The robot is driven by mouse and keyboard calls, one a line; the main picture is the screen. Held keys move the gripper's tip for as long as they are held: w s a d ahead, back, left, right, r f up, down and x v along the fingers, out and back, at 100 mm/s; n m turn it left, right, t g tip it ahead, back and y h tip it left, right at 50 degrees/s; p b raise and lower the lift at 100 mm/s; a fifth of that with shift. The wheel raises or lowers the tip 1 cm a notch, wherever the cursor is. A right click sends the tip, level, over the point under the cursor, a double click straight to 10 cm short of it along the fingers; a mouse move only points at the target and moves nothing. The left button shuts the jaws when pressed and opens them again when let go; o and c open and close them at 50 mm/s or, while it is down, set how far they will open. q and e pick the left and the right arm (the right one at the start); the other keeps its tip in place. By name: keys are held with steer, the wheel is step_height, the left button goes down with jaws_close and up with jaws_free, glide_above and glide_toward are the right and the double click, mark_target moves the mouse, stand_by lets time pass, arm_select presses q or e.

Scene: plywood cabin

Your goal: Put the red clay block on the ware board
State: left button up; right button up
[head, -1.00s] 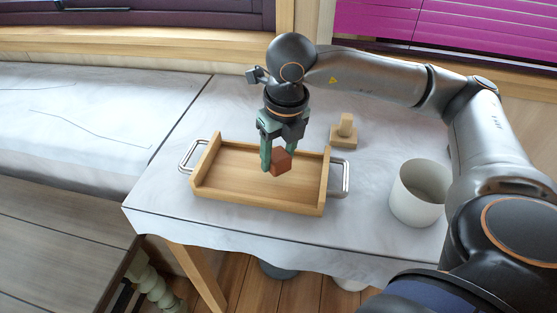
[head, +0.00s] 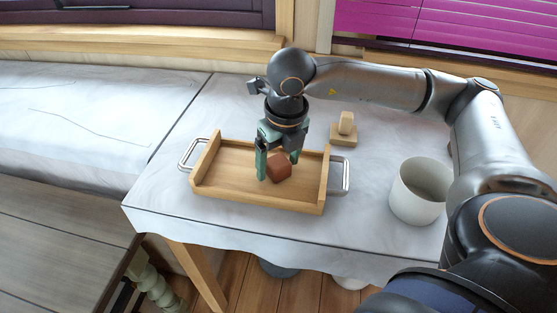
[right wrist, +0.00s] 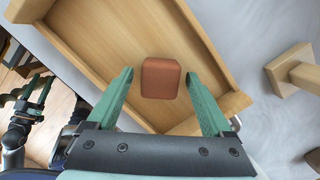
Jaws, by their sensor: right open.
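The red clay block (head: 278,172) sits on the floor of the ware board, a wooden tray (head: 225,188) with raised ends and metal handles. It is right of the tray's middle, towards the right end wall. My right gripper (head: 278,168) is open above the tray, with a green finger on either side of the block. In the right wrist view the block (right wrist: 160,78) lies between the fingertips, with a gap on each side. My left gripper (right wrist: 28,95) seems to show small at the left edge there; its jaw state is unclear.
A small wooden piece with an upright grip (head: 344,130) stands behind the tray's right end. A white cup-shaped pot (head: 418,192) stands to the right, near my right arm. The cloth-covered table (head: 160,213) has free room in front of the tray.

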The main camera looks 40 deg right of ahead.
mark_target(283, 175)
step_height(283, 175, up, 12)
steer(key=s, duration=0.1)
steer(key=shift+s+r+p, duration=0.15)
steer(key=shift+s+p, duration=0.2)
steer(key=shift+s, duration=0.05)
steer(key=shift+a, duration=0.15)
